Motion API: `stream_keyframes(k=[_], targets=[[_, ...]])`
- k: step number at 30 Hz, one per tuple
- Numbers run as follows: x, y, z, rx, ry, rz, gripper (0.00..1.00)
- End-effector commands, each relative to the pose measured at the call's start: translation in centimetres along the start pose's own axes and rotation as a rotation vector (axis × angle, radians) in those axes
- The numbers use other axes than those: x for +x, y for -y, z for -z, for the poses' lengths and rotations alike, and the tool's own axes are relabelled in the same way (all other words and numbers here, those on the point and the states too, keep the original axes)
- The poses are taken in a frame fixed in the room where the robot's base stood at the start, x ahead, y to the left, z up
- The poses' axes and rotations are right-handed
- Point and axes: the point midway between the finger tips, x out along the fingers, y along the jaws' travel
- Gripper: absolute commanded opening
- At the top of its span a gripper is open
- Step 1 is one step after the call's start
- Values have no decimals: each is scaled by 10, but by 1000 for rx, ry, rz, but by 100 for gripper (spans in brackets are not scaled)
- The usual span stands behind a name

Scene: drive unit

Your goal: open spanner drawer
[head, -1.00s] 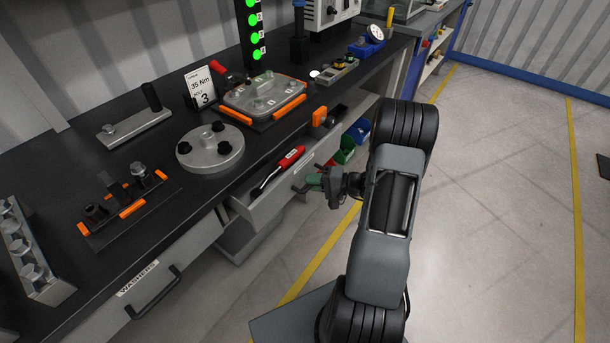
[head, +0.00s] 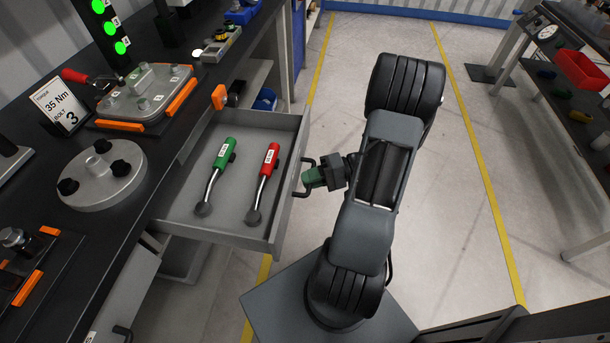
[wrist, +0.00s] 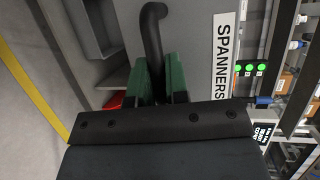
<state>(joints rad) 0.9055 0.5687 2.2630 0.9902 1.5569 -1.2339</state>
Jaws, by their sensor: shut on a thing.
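The spanner drawer (head: 185,212) stands pulled out from the bench in the head view. A green-handled spanner (head: 222,158) and a red-handled spanner (head: 268,165) lie inside it, side by side. My gripper (head: 311,176) is at the drawer's front, shut on its dark handle (head: 301,190). In the wrist view the green fingers (wrist: 159,82) close around the black bar handle (wrist: 153,30). The label SPANNERS (wrist: 222,55) shows on the drawer front there. The gripping contact is partly hidden by the fingers.
The black workbench (head: 130,215) runs along the left, with a round metal flange (head: 103,172) and a cover plate (head: 145,92) on it. A second bench with a red bin (head: 582,68) stands at the right. Open floor lies between, behind my arm.

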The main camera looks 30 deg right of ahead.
Motion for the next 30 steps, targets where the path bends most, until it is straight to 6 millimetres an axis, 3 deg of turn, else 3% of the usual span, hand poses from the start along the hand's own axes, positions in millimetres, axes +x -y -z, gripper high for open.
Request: stream_keyframes(k=[15, 16, 23, 30], targets=[[-3, -1, -2, -5, 8, -3, 0], [-3, -1, -2, -4, 8, -3, 18], [-3, -1, -2, -3, 7, -2, 40], [-4, -1, -2, -2, 7, -1, 40]])
